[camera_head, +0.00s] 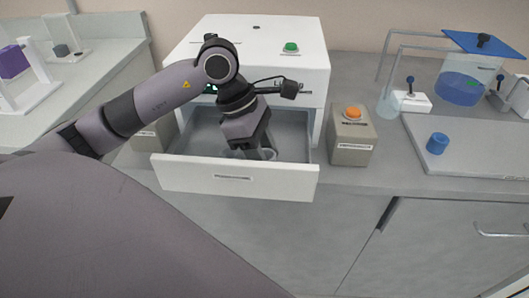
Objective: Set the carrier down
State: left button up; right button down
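My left gripper (252,154) points down into an open drawer (228,180) of a white machine (262,38). Its fingers are low inside the drawer, small and partly hidden by the gripper body and the drawer's front. A small greyish rounded shape shows beside the fingertips; I cannot tell if it is the carrier or part of the gripper. No carrier can be clearly made out. Whether the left gripper is open or shut cannot be told. My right gripper is not in view.
The machine has a green button (291,47) on top. Right of the drawer stands a grey box with an orange button (353,112). Farther right are a blue cylinder (437,143) on a pale tray (472,150) and a container of blue liquid (465,88). A purple block (13,62) is far left.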

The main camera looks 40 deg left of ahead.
pick_arm(q)
jog(key=shift+f, duration=0.2)
jog(key=o, duration=1)
jog(key=shift+o, duration=0.2)
jog(key=shift+r, duration=0.2)
jog(key=shift+a+r, duration=0.15)
jog(key=shift+r, duration=0.2)
jog(key=v, duration=1.1)
jog(key=shift+r, duration=0.1)
